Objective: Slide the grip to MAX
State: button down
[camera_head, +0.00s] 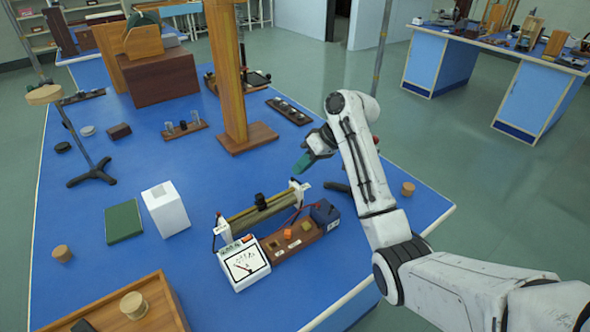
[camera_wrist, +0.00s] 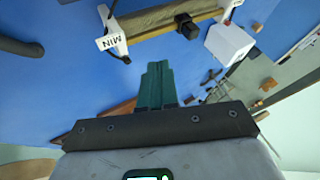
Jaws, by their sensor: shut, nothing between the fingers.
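The rheostat (camera_head: 240,213) lies on the blue bench, a long tube between two white end pieces. Its black sliding grip (camera_head: 261,201) sits around the middle of the rod; the grip also shows in the wrist view (camera_wrist: 186,25). The end piece marked MIN (camera_wrist: 109,42) is at the left in the wrist view. No MAX marking is readable. My gripper (camera_head: 300,167), with green fingers, is above the bench just behind the rheostat's right end in the head view. In the wrist view its fingers (camera_wrist: 158,68) are together and empty, apart from the grip.
A meter (camera_head: 244,264) and a wooden board (camera_head: 292,241) with a dark blue box (camera_head: 325,214) stand in front of the rheostat. A white box (camera_head: 166,208) and green book (camera_head: 124,221) are to its left. A tall wooden post (camera_head: 228,75) rises behind.

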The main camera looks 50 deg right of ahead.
aim_at(260, 202)
jog(key=x, duration=0.8)
jog(key=shift+a+p, duration=0.25)
jog(key=shift+p, duration=0.15)
jog(key=shift+w+a+r+p, duration=0.1)
jog(key=shift+w+a+p, duration=0.1)
jog(key=shift+a, duration=0.4)
jog(key=shift+w+a+r+p, duration=0.1)
jog(key=shift+w+a+p, duration=0.1)
jog(key=shift+a, duration=0.4)
jog(key=shift+w+a+f, duration=0.1)
jog(key=shift+a, duration=0.4)
jog(key=w+a+p, duration=0.1)
jog(key=a, duration=0.2)
jog(key=a+p, duration=0.1)
jog(key=a, duration=0.2)
jog(key=w+a+p, duration=0.1)
jog(key=a, duration=0.2)
jog(key=shift+w+a, duration=0.1)
jog(key=shift+w, duration=0.2)
